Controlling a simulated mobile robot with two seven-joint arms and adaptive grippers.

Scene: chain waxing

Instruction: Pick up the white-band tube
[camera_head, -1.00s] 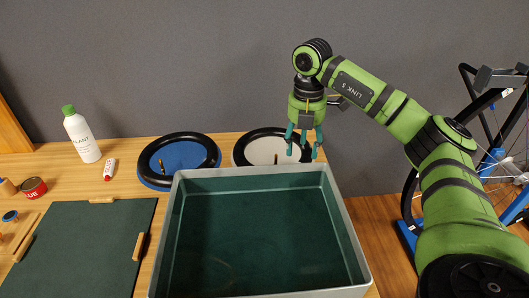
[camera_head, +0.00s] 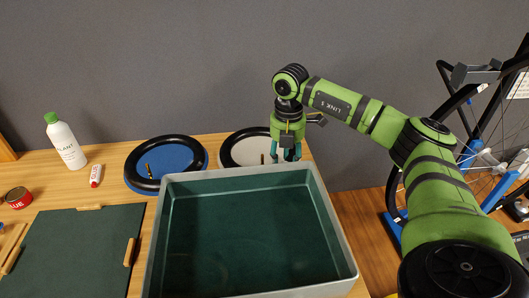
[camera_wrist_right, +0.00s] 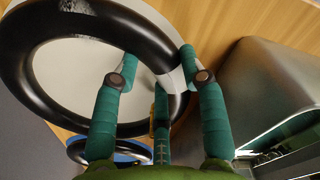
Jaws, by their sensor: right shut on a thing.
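The white-band tube (camera_head: 227,149) is a black ring lying around a white disc (camera_head: 247,151) at the back of the bench. In the right wrist view the tube (camera_wrist_right: 40,95) shows a short white band (camera_wrist_right: 172,82) between my fingers. My right gripper (camera_head: 287,157) is down at the tube's right side, and its lower fingertips are partly hidden by the bin rim. In the right wrist view its fingers (camera_wrist_right: 159,58) straddle the tube and are shut on it near the white band. The tube still looks level around the disc. My left gripper is out of view.
A grey bin (camera_head: 160,235) with a dark green inside stands just in front of the tube. A second black tube (camera_head: 137,158) lies around a blue disc (camera_head: 176,160) to the left. A white bottle (camera_head: 66,146) and a small tube (camera_head: 96,176) stand further left. A bicycle wheel stand is at right.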

